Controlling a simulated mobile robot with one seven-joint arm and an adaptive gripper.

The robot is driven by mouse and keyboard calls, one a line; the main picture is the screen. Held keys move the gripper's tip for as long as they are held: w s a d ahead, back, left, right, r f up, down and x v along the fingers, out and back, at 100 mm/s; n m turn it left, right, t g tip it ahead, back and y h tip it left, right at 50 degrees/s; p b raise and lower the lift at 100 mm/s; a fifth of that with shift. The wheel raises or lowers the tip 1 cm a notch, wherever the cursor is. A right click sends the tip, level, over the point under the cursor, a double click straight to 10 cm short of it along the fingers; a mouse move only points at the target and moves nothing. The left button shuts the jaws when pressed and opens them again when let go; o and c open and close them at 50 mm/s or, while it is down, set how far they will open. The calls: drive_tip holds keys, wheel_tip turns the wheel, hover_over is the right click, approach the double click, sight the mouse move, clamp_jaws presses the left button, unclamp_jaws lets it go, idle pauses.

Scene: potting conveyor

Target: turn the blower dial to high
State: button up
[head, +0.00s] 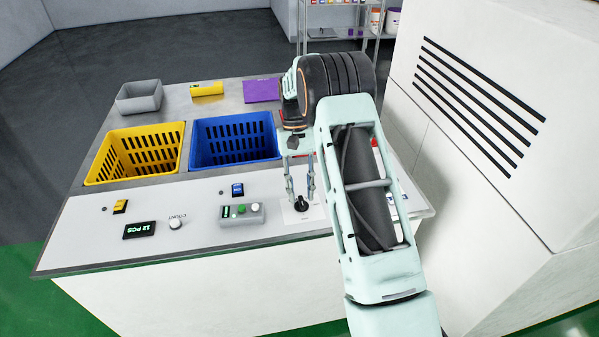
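A small black dial (302,205) stands on a pale label plate (290,216) on the sloped white front panel. Its markings are too small to read, so I cannot tell its setting. My gripper (300,192) points down just above the dial, its two fingers apart, one towards each side of it. It looks open and empty. I cannot tell whether either fingertip touches the dial. My arm hides the panel to the right of it.
A button box (242,214), a blue switch (237,189), a white count knob (175,224), a display reading "12 PCS" (139,230) and a yellow switch (120,206) lie left. Behind are yellow (92,172) and blue (236,119) crates. A white cabinet (480,160) stands right.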

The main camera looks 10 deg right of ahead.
drive_tip(key=v, duration=1)
drive_tip(key=shift+r, duration=0.35)
